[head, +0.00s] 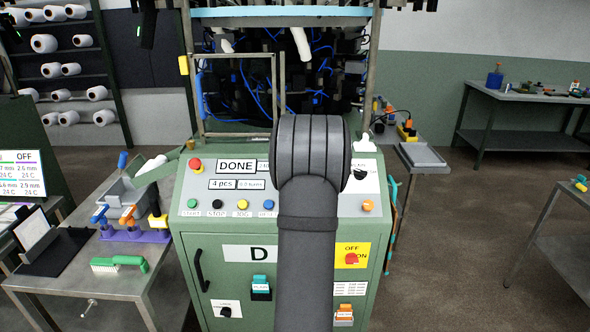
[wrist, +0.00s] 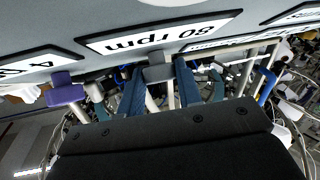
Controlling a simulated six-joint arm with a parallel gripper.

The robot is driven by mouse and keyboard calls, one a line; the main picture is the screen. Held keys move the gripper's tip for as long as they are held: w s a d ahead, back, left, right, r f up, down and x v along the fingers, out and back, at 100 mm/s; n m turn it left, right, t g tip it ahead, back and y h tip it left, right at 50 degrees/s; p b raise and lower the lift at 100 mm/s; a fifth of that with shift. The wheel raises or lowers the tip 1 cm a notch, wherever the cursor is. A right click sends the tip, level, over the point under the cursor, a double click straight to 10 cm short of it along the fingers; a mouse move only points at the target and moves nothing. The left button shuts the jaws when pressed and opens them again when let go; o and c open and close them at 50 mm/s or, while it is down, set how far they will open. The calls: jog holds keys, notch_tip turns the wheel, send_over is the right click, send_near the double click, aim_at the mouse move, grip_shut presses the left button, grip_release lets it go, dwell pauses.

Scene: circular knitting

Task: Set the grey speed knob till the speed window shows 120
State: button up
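The speed window (wrist: 160,35) shows in the wrist view as a white label reading 80 rpm, upside down. Just below it in that picture is the grey speed knob (wrist: 158,70). In the head view my arm covers the middle of the green machine's panel (head: 230,204), hiding the gripper, the knob and the speed window.
A purple knob (wrist: 64,92) is beside the left finger. The panel carries a DONE window (head: 236,167), a red button (head: 196,164), a row of coloured buttons and a black dial (head: 360,174). A tool table (head: 80,270) stands at left. Open floor lies at right.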

jog(key=shift+n, duration=0.3)
jog(key=shift+d+n+g+y, duration=0.2)
jog(key=shift+n+g+y, duration=0.5)
jog(key=shift+n+y, duration=0.85)
jog(key=o, duration=1)
jog(key=v, duration=1.7)
jog(key=shift+s+d+r, duration=0.15)
